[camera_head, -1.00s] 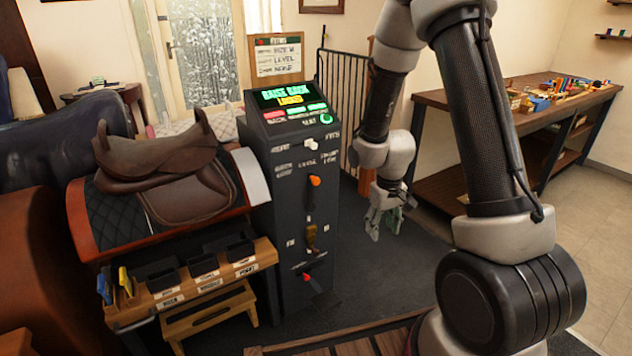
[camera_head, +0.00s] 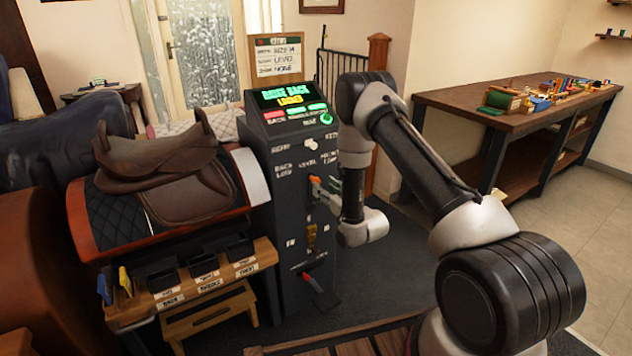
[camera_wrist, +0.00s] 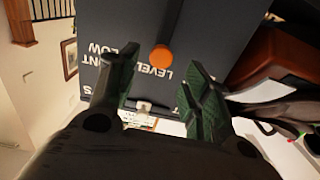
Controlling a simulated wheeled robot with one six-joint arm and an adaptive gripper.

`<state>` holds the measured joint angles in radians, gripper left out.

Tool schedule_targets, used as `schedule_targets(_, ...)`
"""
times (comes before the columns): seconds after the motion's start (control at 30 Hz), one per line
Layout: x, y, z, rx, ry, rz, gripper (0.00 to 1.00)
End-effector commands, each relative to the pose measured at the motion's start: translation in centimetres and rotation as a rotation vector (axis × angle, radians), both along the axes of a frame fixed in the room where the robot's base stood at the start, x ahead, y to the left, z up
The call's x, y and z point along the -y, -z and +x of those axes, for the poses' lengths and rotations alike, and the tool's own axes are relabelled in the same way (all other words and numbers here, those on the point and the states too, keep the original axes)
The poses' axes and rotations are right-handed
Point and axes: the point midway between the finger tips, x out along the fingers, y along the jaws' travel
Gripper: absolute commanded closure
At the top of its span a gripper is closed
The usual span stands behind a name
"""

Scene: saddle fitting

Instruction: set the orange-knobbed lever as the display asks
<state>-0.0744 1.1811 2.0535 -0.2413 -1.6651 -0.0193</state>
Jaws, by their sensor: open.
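The display (camera_head: 286,95) on top of the dark console (camera_head: 290,215) reads "RAISE BACK" in green, with a yellow line below that looks like "LOCKED". The orange-knobbed lever (camera_head: 315,181) is on the console front, below labels for back low, level and front low. In the wrist view its orange knob (camera_wrist: 161,57) is beside the word "LEVEL", its dark shaft running to the top edge. My gripper (camera_head: 326,188) is open at the lever. In the wrist view the open fingers (camera_wrist: 156,72) lie either side of the knob's line; contact cannot be told.
A white knob (camera_head: 311,145) sits above the lever; a brass-coloured handle (camera_head: 311,237) and a red knob (camera_head: 306,277) sit below. A brown saddle (camera_head: 165,165) rests on a stand at left. A workbench (camera_head: 510,112) stands at right.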

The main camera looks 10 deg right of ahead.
Motion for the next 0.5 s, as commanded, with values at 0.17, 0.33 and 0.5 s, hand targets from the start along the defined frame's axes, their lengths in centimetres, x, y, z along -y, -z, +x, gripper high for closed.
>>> schedule_targets(0.17, -1.0, 0.0, 3.0, 0.0, -0.001, -0.001, 0.52)
schedule_targets(0.33, -1.7, 0.1, 5.2, -0.002, -0.001, -0.001, 0.52)
schedule_targets(0.5, -2.0, 0.1, 6.1, -0.003, 0.001, -0.001, 0.52)
